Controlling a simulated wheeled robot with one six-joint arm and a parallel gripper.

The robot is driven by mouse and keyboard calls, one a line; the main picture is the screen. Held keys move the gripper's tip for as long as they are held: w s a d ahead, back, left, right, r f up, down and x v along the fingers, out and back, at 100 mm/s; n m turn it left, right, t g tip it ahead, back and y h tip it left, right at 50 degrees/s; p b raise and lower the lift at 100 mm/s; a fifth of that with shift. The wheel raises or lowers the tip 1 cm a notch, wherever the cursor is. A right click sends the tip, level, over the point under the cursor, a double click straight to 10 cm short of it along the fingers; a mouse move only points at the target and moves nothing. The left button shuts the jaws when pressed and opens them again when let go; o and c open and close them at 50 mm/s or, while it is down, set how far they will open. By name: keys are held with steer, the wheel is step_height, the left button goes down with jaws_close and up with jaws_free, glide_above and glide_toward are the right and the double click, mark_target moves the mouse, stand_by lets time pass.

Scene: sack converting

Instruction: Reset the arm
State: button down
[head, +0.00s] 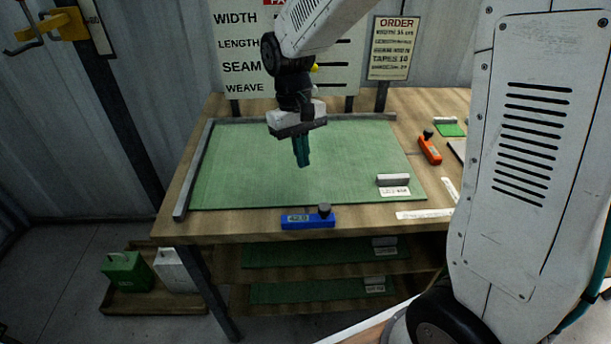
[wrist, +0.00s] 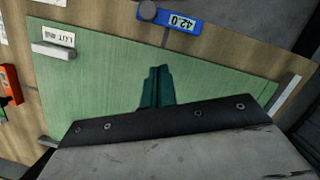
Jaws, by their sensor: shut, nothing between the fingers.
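My gripper (head: 302,164) hangs from my arm above the green mat (head: 240,165) on the wooden table (head: 225,225). Its teal fingers point down and are closed together with nothing between them. In the wrist view the closed fingers (wrist: 157,70) show over the green mat (wrist: 95,85). I cannot tell the exact height of the fingertips above the mat.
A blue block tool (head: 308,220) lies at the table's front edge, and an orange one (head: 430,149) lies right of the mat. Signboards (head: 393,48) stand behind. Green and white containers (head: 127,273) sit low on the left.

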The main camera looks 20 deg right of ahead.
steer(key=s+d+r+t, duration=0.1)
steer(key=s+d+r, duration=0.1)
steer(key=s, duration=0.5)
steer(key=s+d+r+m+t, duration=0.1)
steer(key=s+d+r, duration=0.1)
steer(key=s+r, duration=0.3)
steer(key=s+d+r+t, duration=0.2)
steer(key=s+r, duration=0.1)
steer(key=s, duration=0.7)
steer(key=shift+s+d+r+m, duration=0.25)
steer(key=shift+s+d+m, duration=0.1)
steer(key=shift+s+m, duration=0.05)
stand_by(1.1)
